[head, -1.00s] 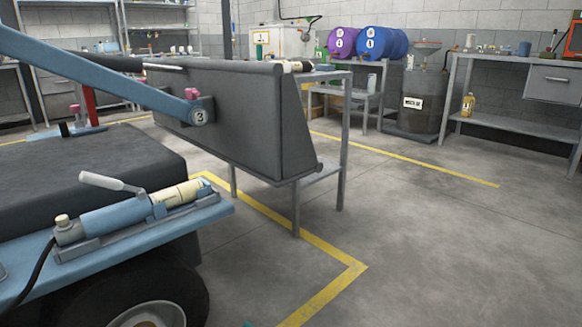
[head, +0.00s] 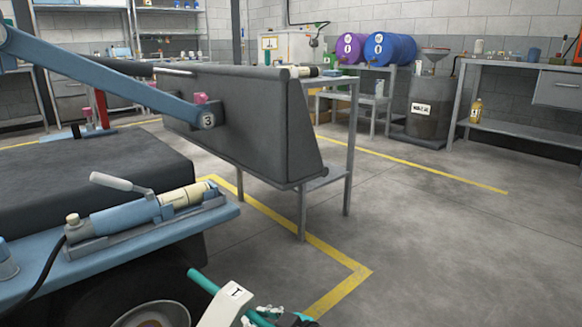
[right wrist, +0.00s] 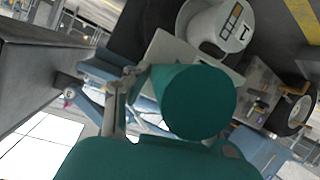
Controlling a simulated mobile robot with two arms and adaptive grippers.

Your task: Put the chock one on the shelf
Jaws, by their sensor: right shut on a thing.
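Chock one appears to be the pale, white block (head: 226,303) with a "1" label, low in the head view. A teal bar (head: 203,282) passes by it; I cannot tell whether it is part of the chock. A white labelled piece, probably the same chock, shows in the right wrist view (right wrist: 208,27) behind a large teal cylinder (right wrist: 200,102). My right gripper (head: 262,317) is shut on the chock, its fingers partly cut off by the frame's lower edge. Grey shelving (head: 172,10) stands at the back left. My left gripper is out of view.
A blue lift with a hydraulic jack (head: 125,219) and a wheel is at left. A large dark panel (head: 250,120) by a grey metal table (head: 350,150) stands mid-view. Blue and purple drums (head: 385,48), a waste drum (head: 428,108) and a workbench (head: 520,135) stand behind. Right floor is clear.

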